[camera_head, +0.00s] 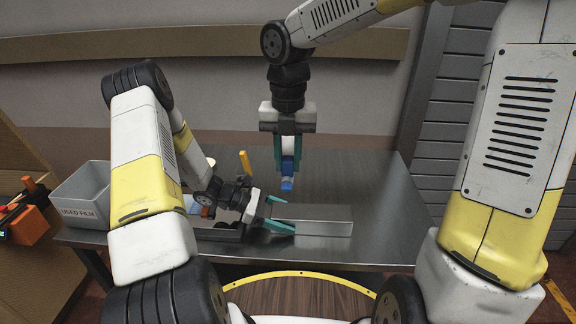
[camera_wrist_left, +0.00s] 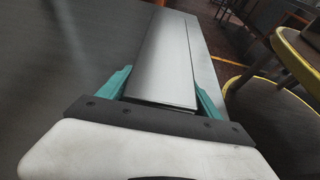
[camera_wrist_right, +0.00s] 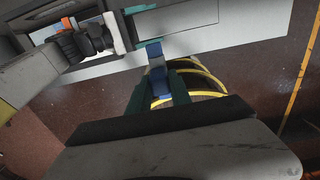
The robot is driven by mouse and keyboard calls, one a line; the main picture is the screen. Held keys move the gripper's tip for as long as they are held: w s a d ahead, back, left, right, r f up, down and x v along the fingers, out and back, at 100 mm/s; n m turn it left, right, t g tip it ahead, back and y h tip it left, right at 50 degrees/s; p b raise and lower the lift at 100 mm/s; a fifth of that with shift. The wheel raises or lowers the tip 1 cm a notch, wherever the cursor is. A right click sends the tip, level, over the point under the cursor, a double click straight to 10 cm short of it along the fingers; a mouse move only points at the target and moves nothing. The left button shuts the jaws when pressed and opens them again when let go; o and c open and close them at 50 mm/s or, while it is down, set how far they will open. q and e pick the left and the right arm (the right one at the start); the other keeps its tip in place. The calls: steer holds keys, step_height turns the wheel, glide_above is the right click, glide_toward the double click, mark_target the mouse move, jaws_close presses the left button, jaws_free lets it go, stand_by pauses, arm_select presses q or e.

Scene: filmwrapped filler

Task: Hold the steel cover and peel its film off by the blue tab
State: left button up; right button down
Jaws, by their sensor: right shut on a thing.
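The steel cover (camera_head: 325,228) is a long grey box low over the front of the metal bench. My left gripper (camera_head: 286,215) has its teal fingers on either side of the cover's left end. In the left wrist view both fingers lie against the sides of the cover (camera_wrist_left: 165,60). My right gripper (camera_head: 287,163) points down above and behind the cover, shut on the blue tab (camera_head: 287,184), which hangs below its fingertips. The tab also shows between the fingers in the right wrist view (camera_wrist_right: 158,82). I cannot make out clear film.
A grey bin labelled USED FILM (camera_head: 82,206) stands at the bench's left end. A yellow upright piece (camera_head: 245,163) stands behind my left wrist. An orange tool (camera_head: 30,222) is at the far left. The bench (camera_head: 385,195) is clear to the right.

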arm_select(q)
steer(key=o, duration=0.3)
steer(key=shift+a, duration=0.1)
